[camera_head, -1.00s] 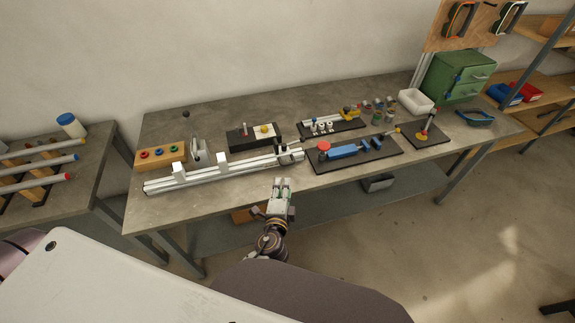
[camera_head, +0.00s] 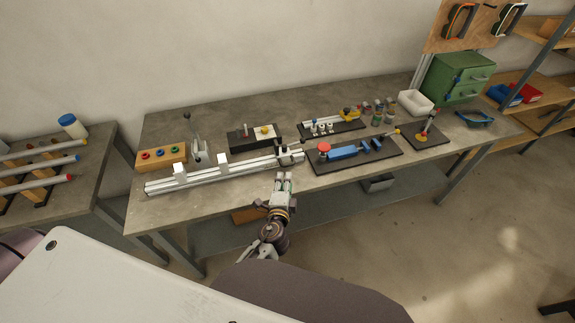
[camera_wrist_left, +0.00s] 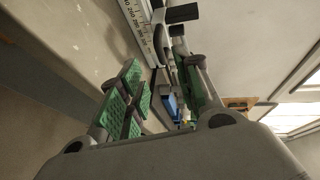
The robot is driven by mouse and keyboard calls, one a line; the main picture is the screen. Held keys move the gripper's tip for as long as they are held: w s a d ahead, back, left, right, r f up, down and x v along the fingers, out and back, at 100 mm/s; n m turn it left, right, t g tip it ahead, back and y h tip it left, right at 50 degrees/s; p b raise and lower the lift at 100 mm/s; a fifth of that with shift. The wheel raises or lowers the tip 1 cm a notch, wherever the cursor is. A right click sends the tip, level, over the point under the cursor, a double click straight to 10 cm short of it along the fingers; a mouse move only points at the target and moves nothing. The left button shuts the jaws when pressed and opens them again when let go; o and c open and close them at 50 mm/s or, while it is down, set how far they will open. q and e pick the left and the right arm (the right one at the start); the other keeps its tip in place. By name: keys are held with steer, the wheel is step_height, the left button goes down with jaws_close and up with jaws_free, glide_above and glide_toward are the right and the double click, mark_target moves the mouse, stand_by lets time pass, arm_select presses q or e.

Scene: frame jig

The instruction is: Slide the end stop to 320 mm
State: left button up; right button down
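The white rail jig (camera_head: 215,180) lies along the front of the workbench. The end stop (camera_head: 290,153), grey with dark parts, sits near the rail's right end. In the left wrist view, a black-and-grey part of it (camera_wrist_left: 182,14) shows beyond the fingers, beside the rail's numbered scale (camera_wrist_left: 137,25). My left gripper (camera_head: 284,177) is at the bench's front edge, just in front of the end stop. In the left wrist view its green-padded fingers (camera_wrist_left: 160,75) are spread, with no object clearly held between them. My right gripper is not in view.
A dark board with a blue clamp (camera_head: 350,152) lies close on the right.

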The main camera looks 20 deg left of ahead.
mark_target(288, 165)
arm_select(q)
steer(key=shift+p+x, duration=0.6)
steer(key=shift+x, duration=4.55)
steer(key=shift+c, duration=0.2)
steer(key=shift+f, duration=0.1)
jaws_close()
